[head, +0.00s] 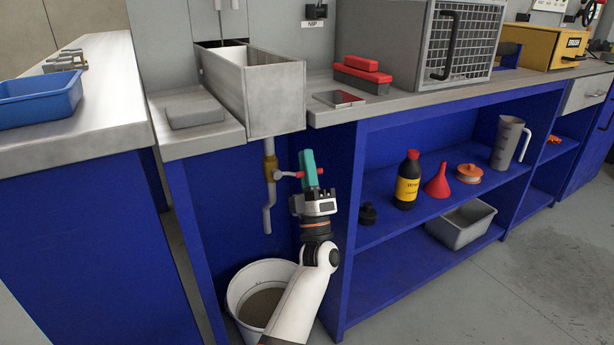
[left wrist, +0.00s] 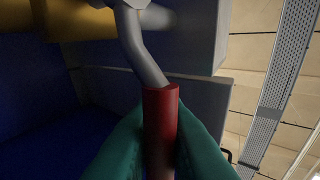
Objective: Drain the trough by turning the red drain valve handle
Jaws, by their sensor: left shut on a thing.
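The metal trough (head: 276,92) is set into the counter, with a drain pipe (head: 268,210) hanging below it. A brass valve body (head: 270,168) sits on the pipe, and its lever reaches to the right toward my left gripper. The red drain valve handle (left wrist: 160,115) lies between the teal fingers of my left gripper (left wrist: 160,145) in the left wrist view. The fingers are shut on it. In the head view my left gripper (head: 309,170) is right of the pipe, and it hides much of the handle, with red showing at either side. My right gripper is not in view.
A white bucket (head: 237,293) stands on the floor below the pipe, partly behind my left arm. The blue shelf (head: 400,225) at right holds a bottle (head: 407,182), a red funnel (head: 439,181) and a jug (head: 507,143). A blue cabinet side (head: 90,245) stands at left.

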